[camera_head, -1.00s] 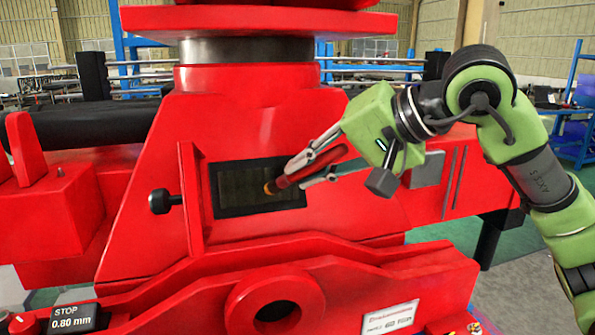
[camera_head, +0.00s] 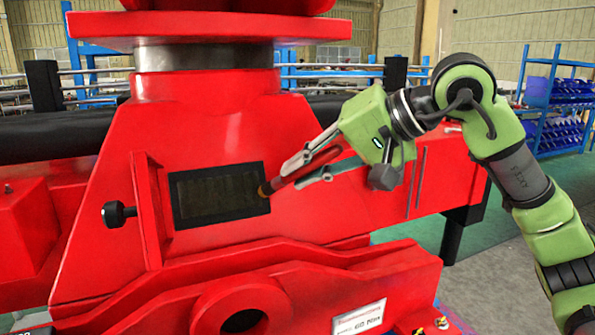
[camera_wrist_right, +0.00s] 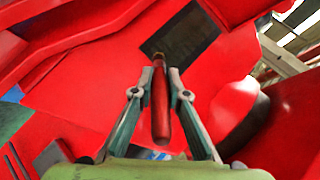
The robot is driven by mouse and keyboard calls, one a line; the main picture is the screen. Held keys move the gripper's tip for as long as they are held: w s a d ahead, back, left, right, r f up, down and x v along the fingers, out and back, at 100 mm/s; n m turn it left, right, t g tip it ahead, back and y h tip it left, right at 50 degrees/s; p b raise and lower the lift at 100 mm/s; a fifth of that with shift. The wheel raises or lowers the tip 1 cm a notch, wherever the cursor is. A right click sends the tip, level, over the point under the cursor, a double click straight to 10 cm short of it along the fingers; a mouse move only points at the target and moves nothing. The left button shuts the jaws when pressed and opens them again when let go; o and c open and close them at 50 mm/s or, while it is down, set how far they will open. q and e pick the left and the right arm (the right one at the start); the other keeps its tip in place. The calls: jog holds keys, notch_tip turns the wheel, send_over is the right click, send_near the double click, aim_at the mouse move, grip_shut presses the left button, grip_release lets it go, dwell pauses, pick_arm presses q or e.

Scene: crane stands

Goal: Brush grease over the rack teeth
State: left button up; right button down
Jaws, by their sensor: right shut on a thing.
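A brush with a red handle (camera_head: 316,165) and a small tan tip (camera_head: 263,192) is in my right gripper (camera_head: 306,170), whose fingers are closed on either side of the handle. The tip points left and down and overlaps the right edge of the dark window (camera_head: 217,196) in the red crane housing. I cannot tell whether it touches. The rack teeth are too dark to make out in the window. In the right wrist view the brush (camera_wrist_right: 160,105) lies between the fingers, with its tip at the window's near edge (camera_wrist_right: 180,38). My left gripper is out of view.
An open red cover flap (camera_head: 152,210) stands out left of the window, beside a black knob (camera_head: 118,214). A red bracket with a round hole (camera_head: 243,318) juts out below. Blue shelving (camera_head: 555,100) stands far behind at right.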

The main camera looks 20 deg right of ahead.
jog(key=s+r, duration=0.2)
jog(key=s, duration=0.3)
jog(key=shift+s+r+p, duration=0.15)
jog(key=shift+s+p, duration=0.15)
dwell(0.4)
jog(key=s, duration=0.1)
jog(key=s+r, duration=0.1)
jog(key=shift+s+d+r, duration=0.1)
jog(key=shift+s, duration=0.25)
jog(key=shift+p, duration=0.3)
dwell(1.1)
